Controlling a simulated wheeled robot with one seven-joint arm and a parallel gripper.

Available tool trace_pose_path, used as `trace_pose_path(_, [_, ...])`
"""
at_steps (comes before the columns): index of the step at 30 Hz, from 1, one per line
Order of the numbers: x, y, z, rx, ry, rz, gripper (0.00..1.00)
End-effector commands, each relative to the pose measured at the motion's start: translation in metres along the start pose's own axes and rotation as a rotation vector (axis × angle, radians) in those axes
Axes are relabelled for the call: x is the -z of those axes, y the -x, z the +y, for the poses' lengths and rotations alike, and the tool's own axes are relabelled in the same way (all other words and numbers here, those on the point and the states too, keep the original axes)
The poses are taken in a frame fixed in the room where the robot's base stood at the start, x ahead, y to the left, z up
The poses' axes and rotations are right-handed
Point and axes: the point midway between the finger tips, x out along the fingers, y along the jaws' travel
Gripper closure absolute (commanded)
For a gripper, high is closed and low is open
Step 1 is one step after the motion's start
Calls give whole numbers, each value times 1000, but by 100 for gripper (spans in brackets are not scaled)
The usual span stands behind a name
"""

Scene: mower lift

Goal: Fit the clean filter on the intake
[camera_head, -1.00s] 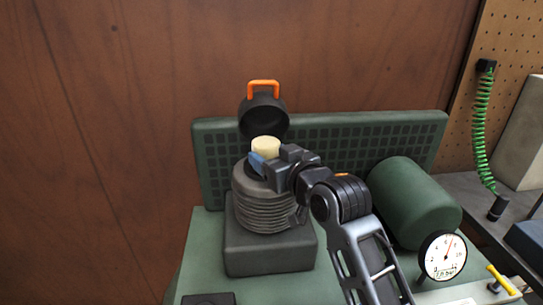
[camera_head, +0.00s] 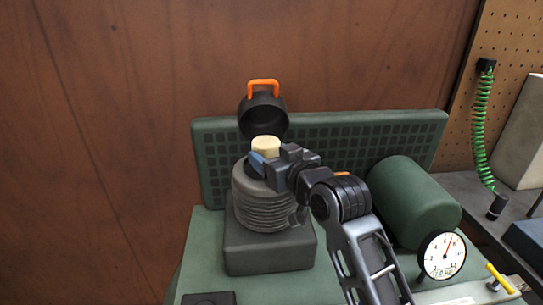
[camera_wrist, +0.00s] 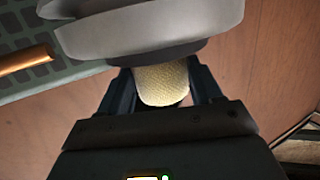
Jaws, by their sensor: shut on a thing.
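The clean filter (camera_head: 265,145) is a cream-yellow cylinder at the top of the dark ribbed intake housing (camera_head: 263,205). My gripper (camera_head: 262,162) is shut on it, reaching in from the right. In the wrist view the filter (camera_wrist: 163,84) sits between my two dark fingers, with one end against or close to a grey round part (camera_wrist: 150,30). I cannot tell whether it is seated on the intake, as my gripper hides its lower part. A black round cover (camera_head: 263,115) with an orange handle (camera_head: 263,84) stands raised behind the filter.
A green grille panel (camera_head: 345,140) stands behind the housing. A green cylinder tank (camera_head: 415,205) and a dial gauge (camera_head: 442,255) are to the right, near my arm. A green coiled hose (camera_head: 482,125) hangs at the far right. The space above the filter is open in front of the cover.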

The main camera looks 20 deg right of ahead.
Motion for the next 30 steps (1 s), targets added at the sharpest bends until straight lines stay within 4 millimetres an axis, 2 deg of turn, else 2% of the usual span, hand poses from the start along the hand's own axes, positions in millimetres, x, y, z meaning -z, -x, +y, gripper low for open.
trace_pose_path(30, [-11, -2, 0, 0, 0, -1, 65])
